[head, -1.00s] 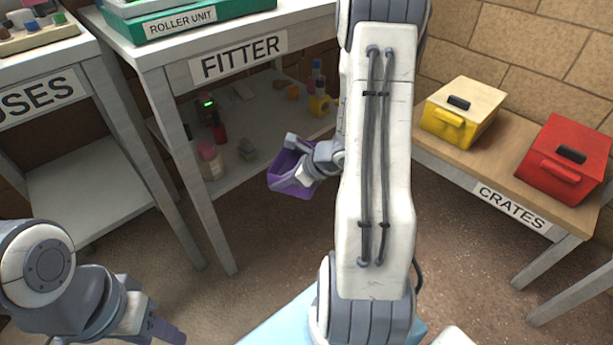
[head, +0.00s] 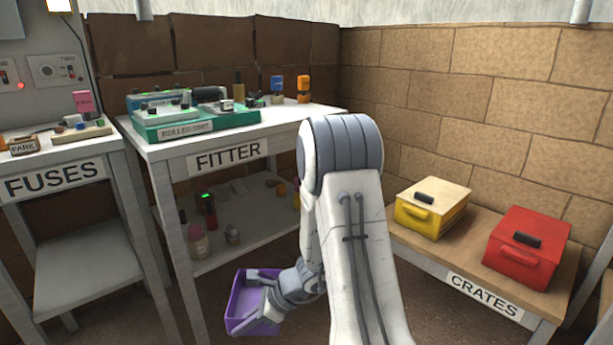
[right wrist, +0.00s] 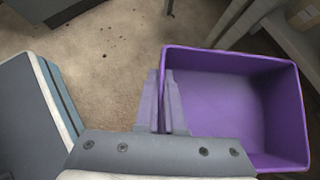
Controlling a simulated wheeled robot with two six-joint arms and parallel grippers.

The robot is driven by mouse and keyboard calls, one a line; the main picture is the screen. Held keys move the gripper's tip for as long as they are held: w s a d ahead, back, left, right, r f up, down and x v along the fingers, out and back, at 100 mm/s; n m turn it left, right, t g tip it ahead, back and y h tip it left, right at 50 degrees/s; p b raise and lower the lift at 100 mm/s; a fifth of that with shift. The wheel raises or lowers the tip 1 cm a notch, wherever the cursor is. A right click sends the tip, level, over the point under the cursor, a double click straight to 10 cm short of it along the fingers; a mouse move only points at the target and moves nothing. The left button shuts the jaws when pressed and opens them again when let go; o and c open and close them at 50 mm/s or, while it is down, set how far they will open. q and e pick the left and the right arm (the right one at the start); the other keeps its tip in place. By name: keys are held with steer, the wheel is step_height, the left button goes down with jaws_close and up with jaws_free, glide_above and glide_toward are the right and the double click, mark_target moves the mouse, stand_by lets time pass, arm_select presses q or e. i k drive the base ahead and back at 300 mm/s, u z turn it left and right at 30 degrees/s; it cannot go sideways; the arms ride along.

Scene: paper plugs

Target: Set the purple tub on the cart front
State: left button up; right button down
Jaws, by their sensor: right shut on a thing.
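The purple tub (head: 241,306) is an open, empty box low in the middle of the head view, in front of the FITTER table. My right gripper (head: 264,304) is shut on one wall of it and holds it off the floor. In the right wrist view the closed fingers (right wrist: 166,106) pinch the left wall of the tub (right wrist: 240,110), and its inside is bare. A grey slab with a blue edge (right wrist: 35,115) shows at the left of that view; I cannot tell whether it is the cart front. My left gripper is out of view.
The FITTER table (head: 290,123) holds a green roller unit (head: 195,124), with bottles on its lower shelf (head: 250,235). The FUSES table (head: 100,160) stands left. The CRATES bench (head: 455,262) at right carries a yellow crate (head: 430,205) and a red crate (head: 525,250).

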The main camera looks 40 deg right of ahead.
mark_target(301, 111)
steer(key=k, duration=0.4)
steer(key=z, duration=1.1)
steer(key=i, duration=0.95)
steer(key=u, duration=0.7)
